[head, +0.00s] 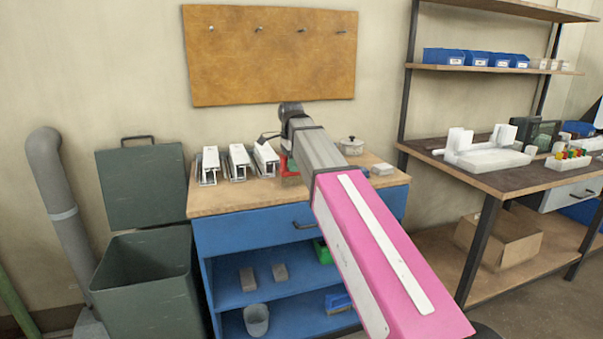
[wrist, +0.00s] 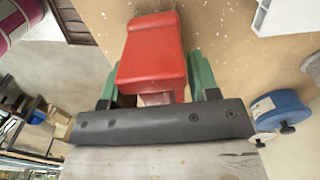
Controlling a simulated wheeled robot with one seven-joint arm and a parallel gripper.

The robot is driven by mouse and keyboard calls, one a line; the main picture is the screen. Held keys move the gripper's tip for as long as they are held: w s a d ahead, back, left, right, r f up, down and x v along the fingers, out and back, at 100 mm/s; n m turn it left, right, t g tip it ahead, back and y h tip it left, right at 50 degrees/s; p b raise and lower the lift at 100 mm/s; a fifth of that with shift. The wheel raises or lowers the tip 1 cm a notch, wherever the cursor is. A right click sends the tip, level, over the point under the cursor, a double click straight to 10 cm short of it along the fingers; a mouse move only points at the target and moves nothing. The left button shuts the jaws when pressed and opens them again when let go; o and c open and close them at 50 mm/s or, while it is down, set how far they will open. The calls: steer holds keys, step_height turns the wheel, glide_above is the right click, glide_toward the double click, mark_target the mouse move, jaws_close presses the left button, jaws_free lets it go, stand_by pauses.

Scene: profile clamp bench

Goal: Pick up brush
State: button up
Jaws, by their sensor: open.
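My gripper (wrist: 155,88) has green fingers, one on each side of the red handle. It is open, and the handle lies between the fingers; the handle hides part of them, so I cannot tell whether they touch it. In the head view a small red part of the brush (head: 284,164) shows at my arm's far end, over the wooden bench top (head: 225,198). My arm hides most of that spot.
Several white clamp-like pieces (head: 238,160) stand left of my arm on the bench. A lidded pot (head: 351,146) and a pale block (head: 383,169) are to its right. A blue round object (wrist: 280,108) is right of my gripper. A dark green bin (head: 150,285) stands left.

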steer(key=c, duration=1)
steer(key=shift+r, duration=0.15)
